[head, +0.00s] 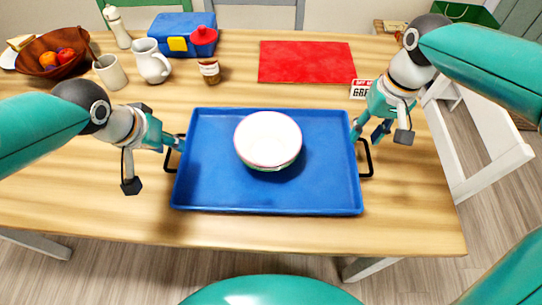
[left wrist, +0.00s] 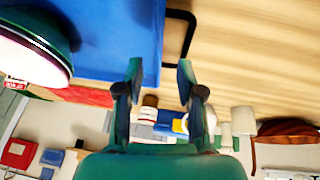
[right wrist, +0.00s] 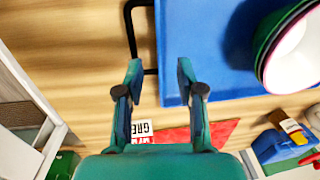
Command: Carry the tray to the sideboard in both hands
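The blue tray (head: 320,190) lies flat on the wooden table, with a black handle at its left end (head: 170,160) and another at its right end (head: 367,160). White and green bowls (head: 268,138), apparently stacked, stand near its middle. My left gripper (head: 174,143) is at the left handle; in the left wrist view its fingers (left wrist: 159,75) are apart, with the handle (left wrist: 190,35) near one fingertip. My right gripper (head: 362,132) is at the right handle; its fingers (right wrist: 159,75) are apart, with the handle (right wrist: 130,35) near one fingertip. Neither holds anything.
Behind the tray are a jar (head: 210,72), a white jug (head: 150,62), a mug (head: 110,72), a fruit bowl (head: 48,72), a blue box (head: 170,25) and a red mat (head: 305,62). A small sign (head: 360,89) stands near my right gripper. A white chair (head: 480,145) is at the right.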

